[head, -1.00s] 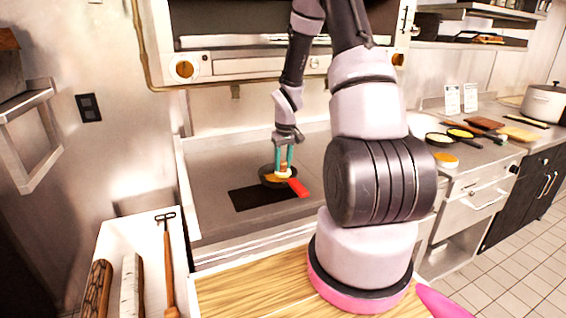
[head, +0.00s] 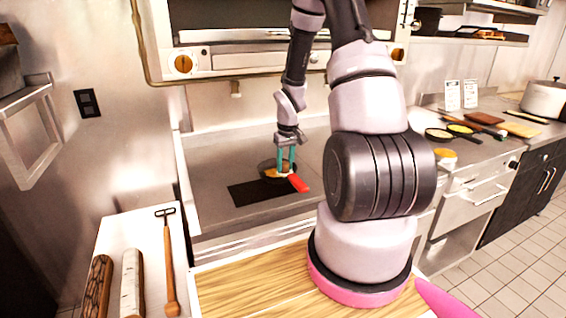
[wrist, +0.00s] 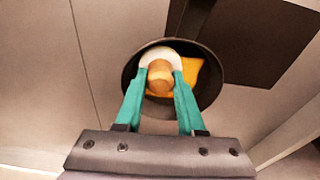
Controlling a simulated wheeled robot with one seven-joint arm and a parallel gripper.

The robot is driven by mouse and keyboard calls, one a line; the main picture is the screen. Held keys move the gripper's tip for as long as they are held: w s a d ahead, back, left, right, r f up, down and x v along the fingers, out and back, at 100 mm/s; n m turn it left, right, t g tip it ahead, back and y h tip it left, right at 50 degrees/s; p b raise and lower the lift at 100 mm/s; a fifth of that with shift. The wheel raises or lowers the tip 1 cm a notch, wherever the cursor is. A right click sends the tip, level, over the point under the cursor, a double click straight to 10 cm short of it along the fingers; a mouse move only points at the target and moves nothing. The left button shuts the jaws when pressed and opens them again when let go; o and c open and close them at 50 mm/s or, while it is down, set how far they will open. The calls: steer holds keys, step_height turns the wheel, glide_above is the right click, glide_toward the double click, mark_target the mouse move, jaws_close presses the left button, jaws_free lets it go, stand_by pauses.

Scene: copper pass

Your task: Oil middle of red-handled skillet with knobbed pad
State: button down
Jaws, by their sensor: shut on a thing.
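The skillet is a small dark round pan with a red handle (head: 299,183), on the steel counter below the oven. Its dark bowl (wrist: 211,82) shows in the wrist view, with a yellow-orange patch (wrist: 190,70) inside. My gripper (head: 287,168) is shut on the knobbed pad, its teal fingers on either side of the tan knob (wrist: 160,76). The pad's white round base (wrist: 155,55) is over the pan's inside, left of the middle in the wrist view. I cannot tell whether the pad touches the pan floor. The fingers hide part of the pan.
A dark mat (head: 258,192) lies by the skillet. On the right counter are a round yellow-topped dish (head: 444,154), more skillets (head: 440,134) and a large pot (head: 545,101). A white tray (head: 150,232) with logs and a wooden-handled tool stands at front left.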

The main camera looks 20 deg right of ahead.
steer(key=shift+s, duration=0.75)
steer(key=shift+w, duration=0.1)
steer(key=shift+w, duration=1.75)
steer(key=shift+r, duration=3)
steer(key=shift+r, duration=1.45)
